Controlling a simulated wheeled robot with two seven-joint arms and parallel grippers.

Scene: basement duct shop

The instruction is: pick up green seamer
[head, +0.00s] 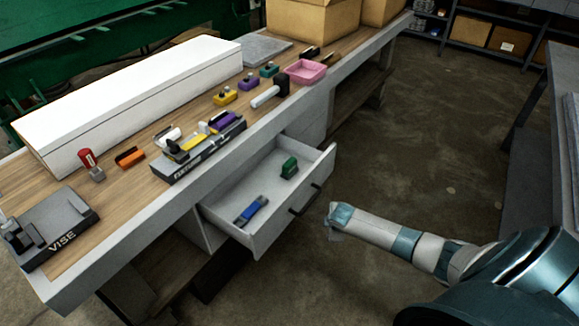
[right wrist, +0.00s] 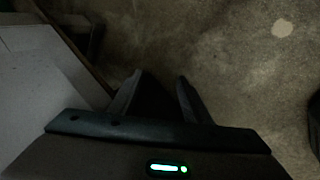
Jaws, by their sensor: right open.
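A green block-like tool (head: 289,167) stands in the back right part of the open drawer (head: 290,222). Another green piece (head: 269,69) with a dark top sits on the bench; which one is the seamer I cannot tell for sure. My right gripper (head: 336,232) is in front of the drawer, on its right, apart from both green things. In the right wrist view my right gripper (right wrist: 158,84) is open and empty, with bare floor beyond its fingers. My left gripper is not in view.
A blue tool (head: 251,210) lies in the drawer's front left. The drawer has a dark handle (head: 303,200). The bench (head: 112,192) above holds a vise (head: 50,228), a fixture (head: 198,150), a pink tray (head: 305,72) and several small tools. Floor right of the drawer is clear.

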